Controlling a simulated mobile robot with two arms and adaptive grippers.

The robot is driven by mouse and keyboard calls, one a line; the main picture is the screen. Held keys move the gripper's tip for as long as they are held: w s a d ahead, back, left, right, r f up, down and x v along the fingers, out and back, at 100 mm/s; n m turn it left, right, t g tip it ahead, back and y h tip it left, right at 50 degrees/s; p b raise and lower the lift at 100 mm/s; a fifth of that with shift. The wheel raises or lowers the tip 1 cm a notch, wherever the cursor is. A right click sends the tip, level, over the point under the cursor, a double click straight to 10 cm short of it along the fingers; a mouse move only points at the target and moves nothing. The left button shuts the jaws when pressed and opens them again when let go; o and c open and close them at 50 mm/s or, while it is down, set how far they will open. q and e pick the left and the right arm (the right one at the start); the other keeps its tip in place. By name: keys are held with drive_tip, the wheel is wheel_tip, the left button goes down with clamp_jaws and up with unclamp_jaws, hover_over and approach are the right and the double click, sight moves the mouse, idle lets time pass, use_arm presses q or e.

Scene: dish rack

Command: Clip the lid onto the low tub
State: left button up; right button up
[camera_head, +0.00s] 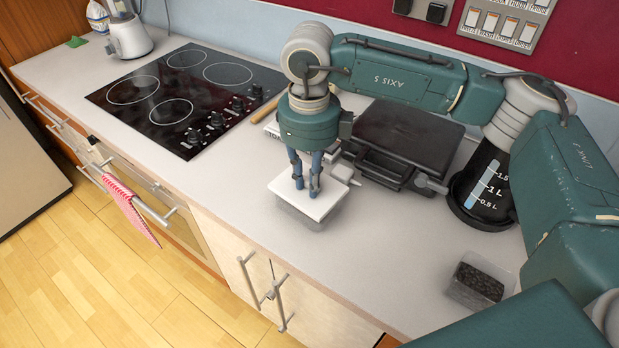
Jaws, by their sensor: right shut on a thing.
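The lid (318,206) is a flat white square, roughly level, over the middle of the counter. The low tub (306,220) is clear and grey-looking; only its front and side walls show beneath the lid. The lid covers the tub's opening, and I cannot tell whether it is clipped down or only resting on the rim. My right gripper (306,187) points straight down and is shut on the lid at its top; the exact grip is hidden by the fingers. My left gripper is not in view.
A black contact grill (408,132) stands behind and right of the tub. A dark measuring jug (487,190) is farther right. A clear box with dark contents (478,282) sits near the front right. A black hob (186,100) lies left. Counter in front of the tub is clear.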

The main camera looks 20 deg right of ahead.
drive_tip(key=shift+f+b, duration=0.6)
idle(0.4)
drive_tip(key=o, duration=1)
drive_tip(key=shift+o, duration=0.5)
drive_tip(key=o, duration=0.4)
drive_tip(key=shift+r, duration=0.15)
drive_tip(key=shift+r+p, duration=1.65)
drive_tip(key=shift+r, duration=1.75)
drive_tip(key=shift+r, duration=0.1)
